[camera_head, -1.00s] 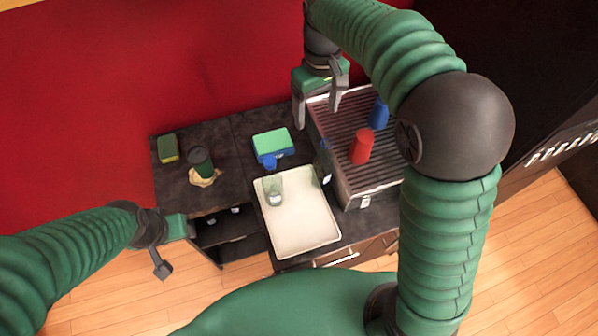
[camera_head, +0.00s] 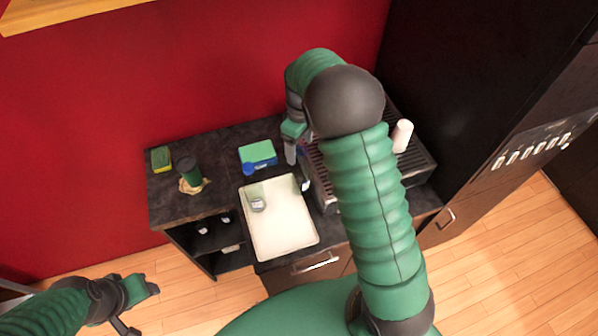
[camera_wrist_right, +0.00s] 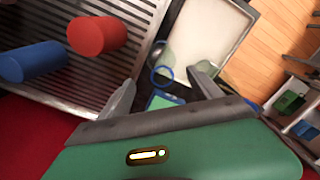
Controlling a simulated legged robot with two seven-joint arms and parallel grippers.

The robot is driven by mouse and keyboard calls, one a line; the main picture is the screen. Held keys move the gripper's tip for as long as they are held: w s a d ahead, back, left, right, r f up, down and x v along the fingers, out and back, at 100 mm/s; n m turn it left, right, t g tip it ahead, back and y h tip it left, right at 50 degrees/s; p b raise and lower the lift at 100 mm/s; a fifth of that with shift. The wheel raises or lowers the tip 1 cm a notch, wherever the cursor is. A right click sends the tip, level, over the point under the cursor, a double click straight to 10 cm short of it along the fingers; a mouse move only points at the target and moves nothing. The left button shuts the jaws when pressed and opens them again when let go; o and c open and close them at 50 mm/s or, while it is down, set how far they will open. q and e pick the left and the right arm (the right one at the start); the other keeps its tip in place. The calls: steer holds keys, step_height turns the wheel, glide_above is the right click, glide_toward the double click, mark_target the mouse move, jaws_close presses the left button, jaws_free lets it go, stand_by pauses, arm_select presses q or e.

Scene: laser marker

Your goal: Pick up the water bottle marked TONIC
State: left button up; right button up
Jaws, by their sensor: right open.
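A clear greenish bottle (camera_head: 258,203) with a pale label stands on the cream tray (camera_head: 277,242). A second, darker bottle (camera_head: 304,184) stands between the tray and the coffee machine, partly hidden by my right arm. I cannot read TONIC on either. My right gripper (camera_head: 297,155) is open and empty, above the area behind the darker bottle. In the right wrist view, a blue bottle-cap ring (camera_wrist_right: 162,75) shows just beyond and between the open fingertips, apart from them. My left gripper (camera_head: 138,305) is open and empty at the lower left, off the counter.
A green-topped box (camera_head: 258,152), dark green cup (camera_head: 189,171) and sponge (camera_head: 160,158) are on the counter.

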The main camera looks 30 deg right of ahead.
mark_target(300, 161)
steer(key=f, duration=0.1)
steer(key=s+f+p, duration=0.1)
steer(key=d+f+p, duration=0.1)
steer(key=shift+s+f, duration=0.15)
steer(key=shift+s, duration=0.05)
steer(key=shift+w+a+f+p, duration=0.15)
steer(key=shift+a+f+p, duration=0.15)
steer(key=shift+f, duration=0.3)
steer(key=shift+w+a+f+p, duration=0.15)
steer(key=shift+a+f, duration=0.15)
steer(key=shift+f, duration=0.3)
steer(key=shift+a+f, duration=0.15)
steer(key=shift+a, duration=0.3)
steer(key=shift+c, duration=0.4)
steer(key=shift+d, duration=0.1)
steer(key=shift+c, duration=1.3)
steer(key=shift+s+d, duration=0.15)
steer(key=shift+d, duration=0.4)
steer(key=c, duration=0.7)
steer(key=shift+a, duration=0.1)
steer(key=c, duration=0.5)
arm_select(q)
steer(key=v, duration=0.3)
steer(key=shift+w+a, duration=0.15)
steer(key=shift+w, duration=0.1)
arm_select(e)
steer(key=shift+a, duration=0.25)
jaws_close()
